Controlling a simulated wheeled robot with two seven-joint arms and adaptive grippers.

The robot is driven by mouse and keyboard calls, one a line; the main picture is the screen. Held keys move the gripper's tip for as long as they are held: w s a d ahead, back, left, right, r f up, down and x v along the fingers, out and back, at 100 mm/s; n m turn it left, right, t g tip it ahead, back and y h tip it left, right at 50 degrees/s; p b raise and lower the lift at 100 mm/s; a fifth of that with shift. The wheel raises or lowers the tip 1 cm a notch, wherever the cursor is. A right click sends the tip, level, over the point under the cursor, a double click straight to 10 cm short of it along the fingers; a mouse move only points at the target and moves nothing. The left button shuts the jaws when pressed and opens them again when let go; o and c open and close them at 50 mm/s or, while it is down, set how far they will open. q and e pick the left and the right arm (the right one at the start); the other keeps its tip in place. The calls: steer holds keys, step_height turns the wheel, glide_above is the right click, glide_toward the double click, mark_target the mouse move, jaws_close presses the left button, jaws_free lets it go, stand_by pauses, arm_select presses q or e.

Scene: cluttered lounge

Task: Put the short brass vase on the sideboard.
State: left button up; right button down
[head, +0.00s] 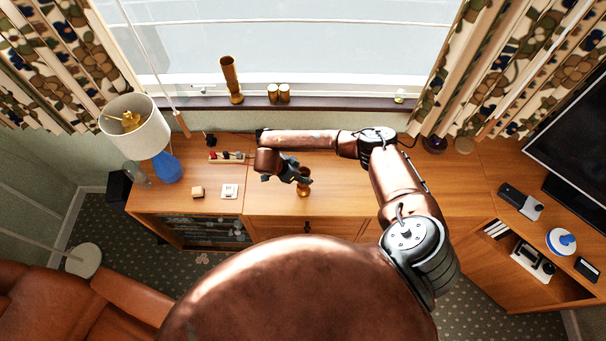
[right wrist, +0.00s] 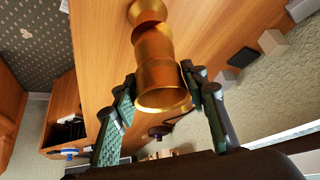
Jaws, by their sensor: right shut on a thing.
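The short brass vase (head: 304,189) is at the front middle of the wooden sideboard (head: 270,199). My right gripper (head: 298,178) is shut on it, partly covering it in the head view. In the right wrist view the vase (right wrist: 157,62) sits between the two fingers (right wrist: 165,105), its open rim towards the camera and its flared foot towards the wood. I cannot tell whether the foot touches the sideboard top. My left gripper is not in view.
Clear wood lies around the vase.

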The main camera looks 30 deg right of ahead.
steer(key=shift+f, duration=0.1)
steer(key=c, duration=1.2)
jaws_free()
steer(key=shift+o, duration=0.2)
steer(key=shift+a+r, duration=0.15)
steer(key=shift+r, duration=0.15)
steer(key=b+v, duration=0.2)
steer(key=v, duration=0.9)
steer(key=shift+r+b, duration=0.25)
steer(key=shift+b, duration=0.05)
steer(key=shift+s+a, duration=0.1)
steer(key=shift+a+f, duration=0.1)
